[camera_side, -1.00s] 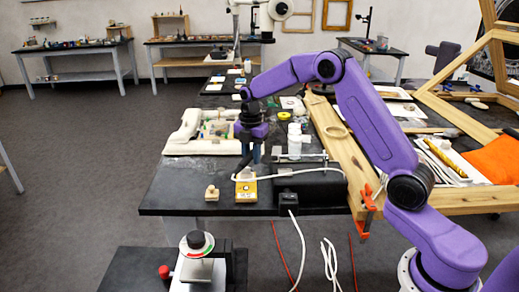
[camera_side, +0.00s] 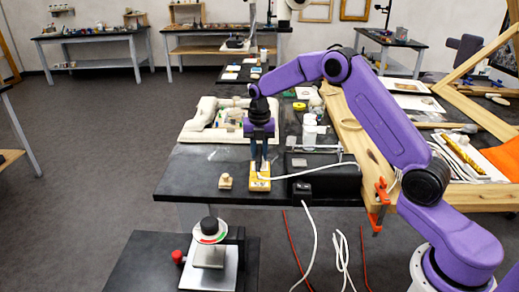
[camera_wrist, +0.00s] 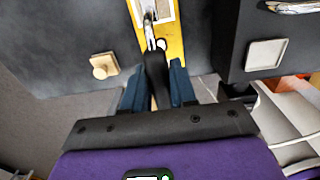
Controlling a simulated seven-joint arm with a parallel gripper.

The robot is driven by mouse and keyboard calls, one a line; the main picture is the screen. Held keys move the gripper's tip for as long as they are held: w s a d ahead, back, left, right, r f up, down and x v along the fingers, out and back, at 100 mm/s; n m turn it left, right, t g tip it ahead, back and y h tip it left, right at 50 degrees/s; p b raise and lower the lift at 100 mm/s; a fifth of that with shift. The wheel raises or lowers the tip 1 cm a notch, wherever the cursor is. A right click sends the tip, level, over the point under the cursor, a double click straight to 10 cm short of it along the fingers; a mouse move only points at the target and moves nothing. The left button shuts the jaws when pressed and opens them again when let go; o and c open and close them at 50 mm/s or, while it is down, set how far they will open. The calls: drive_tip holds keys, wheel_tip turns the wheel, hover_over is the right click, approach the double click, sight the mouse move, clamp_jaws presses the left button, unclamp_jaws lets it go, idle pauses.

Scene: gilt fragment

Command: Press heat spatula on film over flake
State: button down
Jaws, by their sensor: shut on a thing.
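My gripper (camera_side: 261,164) points down above a yellow block (camera_side: 260,183) near the front edge of the black table. In the wrist view my gripper (camera_wrist: 157,88) is shut on the black handle of the heat spatula (camera_wrist: 156,72), held between the blue fingers. Its metal end (camera_wrist: 150,32) reaches over the yellow block (camera_wrist: 174,42), onto a pale patch (camera_wrist: 162,10) at the picture's top. The film and flake cannot be made out separately. Whether the tip touches the patch is not clear.
A white cord runs from the spatula area to the right. A black box (camera_side: 302,191) stands right of the block, a white bottle (camera_side: 309,130) behind it. A wooden knob (camera_side: 226,182) sits left. A cream foam tray (camera_side: 196,131) lies behind.

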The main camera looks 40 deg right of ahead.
drive_tip(key=shift+f, duration=2.55)
drive_tip(key=shift+f, duration=0.25)
idle(1.8)
drive_tip(key=shift+r, duration=0.1)
idle(1.3)
drive_tip(key=shift+r, duration=2.45)
